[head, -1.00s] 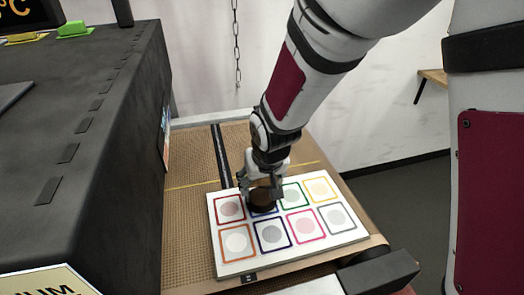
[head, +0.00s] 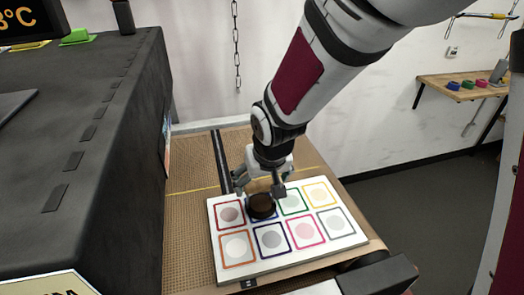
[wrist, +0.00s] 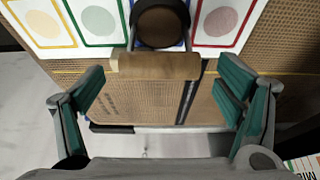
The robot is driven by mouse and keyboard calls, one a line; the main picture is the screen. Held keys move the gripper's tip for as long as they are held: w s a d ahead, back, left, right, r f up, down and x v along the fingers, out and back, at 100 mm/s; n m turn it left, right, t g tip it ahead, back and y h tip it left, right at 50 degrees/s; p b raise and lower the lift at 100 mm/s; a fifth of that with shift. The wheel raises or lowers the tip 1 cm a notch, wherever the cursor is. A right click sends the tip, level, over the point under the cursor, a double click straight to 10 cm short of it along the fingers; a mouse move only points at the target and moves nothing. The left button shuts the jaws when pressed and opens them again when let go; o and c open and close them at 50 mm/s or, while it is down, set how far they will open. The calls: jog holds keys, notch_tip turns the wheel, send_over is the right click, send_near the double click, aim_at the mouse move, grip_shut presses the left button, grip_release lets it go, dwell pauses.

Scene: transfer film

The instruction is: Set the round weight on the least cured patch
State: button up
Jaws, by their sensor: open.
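The round weight (head: 262,208) is a dark disc with a brown top. It stands on the blue-framed patch, second from left in the far row of the white board (head: 292,259), and hides most of that patch. The wrist view shows the weight (wrist: 160,25) with a wooden handle bar (wrist: 155,66) toward me.
The board lies on a brown mesh conveyor belt (head: 190,225) with a yellow line. A big dark dryer housing (head: 110,150) stands at the left. A wall shelf (head: 465,88) with coloured items is at the far right. A chain (head: 237,45) hangs at the back.

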jog(key=s+d+r+m+p, duration=0.1)
jog(key=s+d+r, duration=0.4)
jog(key=d+r, duration=0.15)
jog(key=s+d+r+m, duration=0.1)
jog(key=s+d+r, duration=0.3)
jog(key=d+r, duration=0.3)
jog(key=s+d+r, duration=0.2)
jog(key=s+d, duration=0.1)
jog(key=s, duration=0.3)
jog(key=s+d+r+m+h, duration=0.1)
jog(key=s+d+r, duration=0.1)
jog(key=s, duration=0.4)
jog(key=shift+s+d+t, duration=0.3)
jog(key=shift+s+d, duration=0.05)
jog(key=shift+d, duration=0.35)
grip_shut()
